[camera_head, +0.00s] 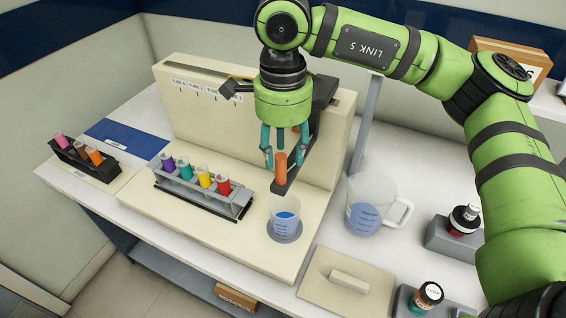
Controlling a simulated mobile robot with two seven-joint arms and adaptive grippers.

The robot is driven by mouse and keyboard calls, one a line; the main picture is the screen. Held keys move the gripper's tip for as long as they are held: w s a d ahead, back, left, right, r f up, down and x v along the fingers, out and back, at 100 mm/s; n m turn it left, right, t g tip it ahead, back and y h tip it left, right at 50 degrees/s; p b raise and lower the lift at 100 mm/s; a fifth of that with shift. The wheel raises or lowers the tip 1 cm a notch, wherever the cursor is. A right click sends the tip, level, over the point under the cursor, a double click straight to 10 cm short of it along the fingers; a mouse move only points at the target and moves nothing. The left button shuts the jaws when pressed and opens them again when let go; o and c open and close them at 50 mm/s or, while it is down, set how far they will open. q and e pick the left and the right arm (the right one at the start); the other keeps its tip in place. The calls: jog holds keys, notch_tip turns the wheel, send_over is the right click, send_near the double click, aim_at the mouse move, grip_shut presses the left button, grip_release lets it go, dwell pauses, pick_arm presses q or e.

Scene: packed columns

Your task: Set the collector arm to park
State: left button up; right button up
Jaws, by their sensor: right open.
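The collector arm (308,160) is a dark bar that comes forward from the right end of the cream column unit (330,130). An orange upright handle (280,170) stands at its front end, above a small beaker of blue liquid (285,222). Labels for tube positions (195,86) run along the unit's top left; the rest of the strip is hidden behind my wrist. My right gripper (284,155) points down with its teal fingers open on either side of the handle's upper part. I cannot tell whether they touch it. My left gripper is not in view.
A grey rack (205,203) of several coloured tubes stands left of the beaker. A measuring jug (368,208) stands to the right, with a cream plate (347,280) in front. Another tube rack (85,162) is far left. Bottles (428,293) stand at the right.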

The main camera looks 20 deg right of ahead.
notch_tip(320, 180, up, 7)
jog(key=shift+f, duration=0.1)
dwell(0.6)
